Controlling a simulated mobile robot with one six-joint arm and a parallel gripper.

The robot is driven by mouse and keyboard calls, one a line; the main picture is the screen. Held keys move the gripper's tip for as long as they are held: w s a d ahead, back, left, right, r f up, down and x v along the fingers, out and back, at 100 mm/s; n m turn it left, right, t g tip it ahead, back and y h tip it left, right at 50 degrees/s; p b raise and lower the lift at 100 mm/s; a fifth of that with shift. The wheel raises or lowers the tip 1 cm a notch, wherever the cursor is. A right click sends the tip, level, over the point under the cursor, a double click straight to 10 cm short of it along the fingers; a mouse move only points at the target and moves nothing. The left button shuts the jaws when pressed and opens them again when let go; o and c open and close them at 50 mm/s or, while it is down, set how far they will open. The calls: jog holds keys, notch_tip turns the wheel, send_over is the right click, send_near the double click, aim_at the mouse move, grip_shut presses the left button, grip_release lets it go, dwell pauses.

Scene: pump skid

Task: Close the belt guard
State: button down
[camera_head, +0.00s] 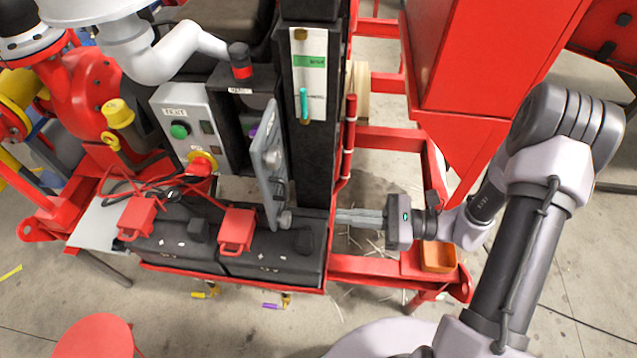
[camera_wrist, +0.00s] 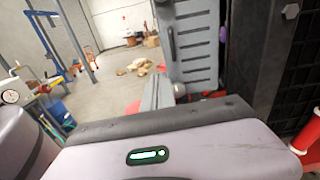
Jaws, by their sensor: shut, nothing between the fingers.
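The belt guard looks to be the grey hinged panel (camera_head: 268,165), seen nearly edge-on. It stands swung out between the control box and the black upright, with a small round knob low on it. In the wrist view a grey slotted panel (camera_wrist: 196,48), likely the same guard, stands just beyond my fingers. My gripper (camera_head: 345,217) is shut and empty, pointing left at the foot of the black upright; its tips end at or behind that upright. The shut fingers (camera_wrist: 158,92) also show in the wrist view. Whether they touch the panel I cannot tell.
The black upright (camera_head: 305,150) stands close to my fingers. A control box (camera_head: 193,128) with buttons is left of the panel. Black boxes (camera_head: 270,262) with red clamps lie below. Red frame rails (camera_head: 390,140) and a red hopper (camera_head: 480,55) are on the right.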

aim_at(270, 206)
jog(key=shift+m+t, duration=0.3)
jog(key=a, duration=0.4)
jog(key=w+a+b, duration=0.1)
jog(key=a, duration=0.4)
jog(key=w+a+b, duration=0.1)
jog(key=a, duration=0.4)
jog(key=shift+f, duration=0.35)
jog(key=shift+w+a, duration=0.1)
